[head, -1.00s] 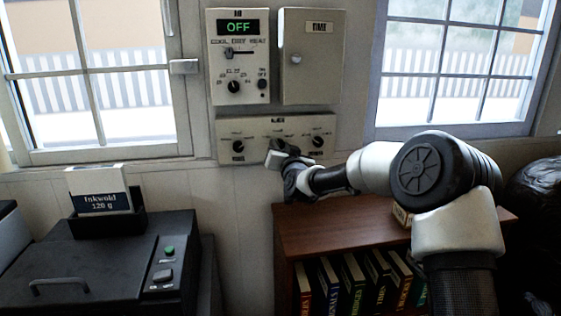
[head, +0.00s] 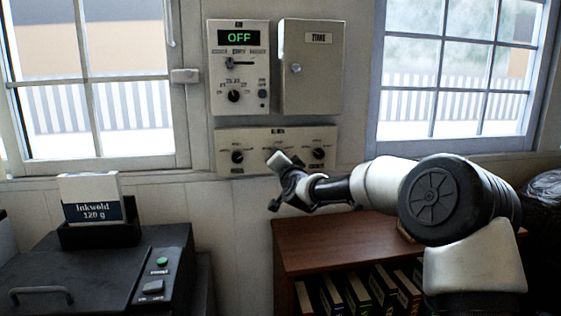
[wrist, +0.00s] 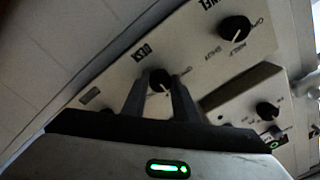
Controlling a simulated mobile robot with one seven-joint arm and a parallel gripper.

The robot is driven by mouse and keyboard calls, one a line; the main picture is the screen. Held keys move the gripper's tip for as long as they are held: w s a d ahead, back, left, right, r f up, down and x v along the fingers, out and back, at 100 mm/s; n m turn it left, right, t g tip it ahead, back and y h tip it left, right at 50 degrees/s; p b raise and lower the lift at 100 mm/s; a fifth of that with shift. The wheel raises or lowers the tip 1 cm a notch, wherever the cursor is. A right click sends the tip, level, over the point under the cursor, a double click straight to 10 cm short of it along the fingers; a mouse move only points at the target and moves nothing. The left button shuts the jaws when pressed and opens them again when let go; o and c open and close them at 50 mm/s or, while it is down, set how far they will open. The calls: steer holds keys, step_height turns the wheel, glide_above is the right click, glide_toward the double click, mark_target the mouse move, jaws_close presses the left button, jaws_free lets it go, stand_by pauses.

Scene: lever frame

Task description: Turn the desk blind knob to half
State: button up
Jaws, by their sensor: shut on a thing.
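A cream panel (head: 228,139) with a row of dark knobs is on the wall. My gripper (head: 276,157) is at its middle, covering the knob there in the head view. In the wrist view my gripper (wrist: 159,84) is shut on a black knob (wrist: 160,78), one finger on each side. The label beside this knob seems to read DESK, so I take it as the desk blind knob. Its pointer direction is not clear between the fingers. The left knob (head: 237,157) and right knob (head: 318,153) of the panel are free.
Above the panel are a control box (head: 221,83) showing OFF and a closed box (head: 310,75). A brown bookcase (head: 305,243) stands below my arm. A dark machine (head: 100,265) with a paper box (head: 90,198) is at left. Windows flank the panel.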

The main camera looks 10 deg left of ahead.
steer(key=o, duration=1.1)
steer(key=shift+c, duration=0.2)
steer(key=v, duration=1.7)
steer(key=shift+s, duration=0.25)
steer(key=shift+r, duration=0.1)
